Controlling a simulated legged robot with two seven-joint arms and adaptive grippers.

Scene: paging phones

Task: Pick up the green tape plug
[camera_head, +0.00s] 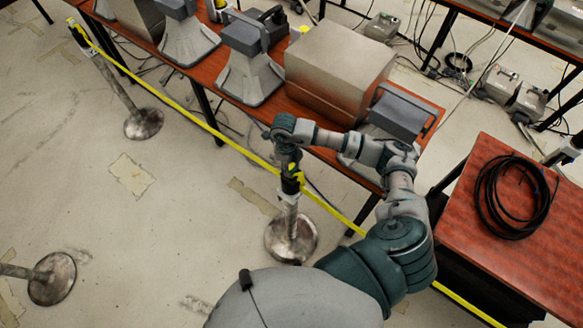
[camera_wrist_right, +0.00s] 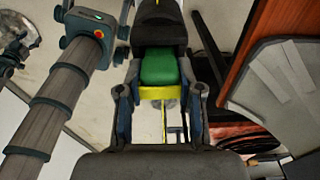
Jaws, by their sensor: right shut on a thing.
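My right gripper (camera_head: 289,187) is at the top of a stanchion post that stands between me and the long table. In the right wrist view, the green tape plug (camera_wrist_right: 161,66) sits between the two fingers of my right gripper (camera_wrist_right: 160,100), which is shut on it. A yellow band lies just below the green face. A dark housing (camera_wrist_right: 160,25) is right behind the plug. In the head view the gripper hides most of the plug. My left gripper is not in view.
Yellow tape (camera_head: 205,125) runs from the far-left post to this post and onward to lower right. The post's round base (camera_head: 291,238) stands on open floor. A red-brown table (camera_head: 470,240) with a black cable coil (camera_head: 515,196) is at right. Phones and a box (camera_head: 335,65) line the long table.

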